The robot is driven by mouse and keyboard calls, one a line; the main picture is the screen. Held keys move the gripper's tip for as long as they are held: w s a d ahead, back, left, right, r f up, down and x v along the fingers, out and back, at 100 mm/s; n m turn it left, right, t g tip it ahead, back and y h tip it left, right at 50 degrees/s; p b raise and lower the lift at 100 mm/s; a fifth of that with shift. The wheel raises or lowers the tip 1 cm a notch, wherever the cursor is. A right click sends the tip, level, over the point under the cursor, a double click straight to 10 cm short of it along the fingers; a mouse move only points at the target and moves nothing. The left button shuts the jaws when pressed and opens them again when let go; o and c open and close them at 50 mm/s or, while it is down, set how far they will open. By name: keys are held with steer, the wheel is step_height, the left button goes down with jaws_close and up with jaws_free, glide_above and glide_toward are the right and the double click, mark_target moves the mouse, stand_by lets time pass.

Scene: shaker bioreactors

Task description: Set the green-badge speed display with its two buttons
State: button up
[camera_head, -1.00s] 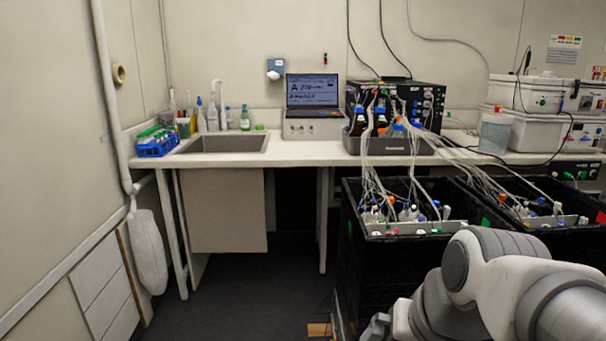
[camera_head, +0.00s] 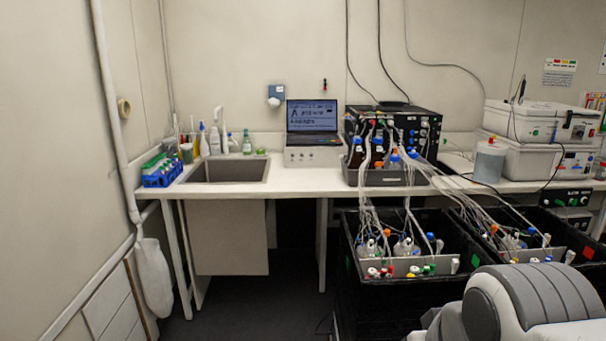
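I cannot make out a speed display with a green badge and two buttons for certain. The black unit (camera_head: 571,196) at the right, under the white boxes, has a pale label and small green-lit controls, too small to read. Two black open-topped crates, the nearer-left one (camera_head: 400,294) and the right one (camera_head: 572,244), carry small coloured patches on their rims; I cannot tell whether these are badges. My arm (camera_head: 530,300) fills the lower right corner and hides part of the crates. My gripper is out of view, so its fingers cannot be seen.
A white bench with a sink (camera_head: 228,170) runs along the back wall. On it stand a laptop (camera_head: 312,117), a black tubing-fed unit (camera_head: 425,128), a grey bottle tray (camera_head: 392,178) and stacked white boxes (camera_head: 535,155). Tubes run down into the crates. Dark floor at the left is clear.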

steer(key=shift+r, duration=0.3)
jaws_close()
stand_by(0.4)
stand_by(1.1)
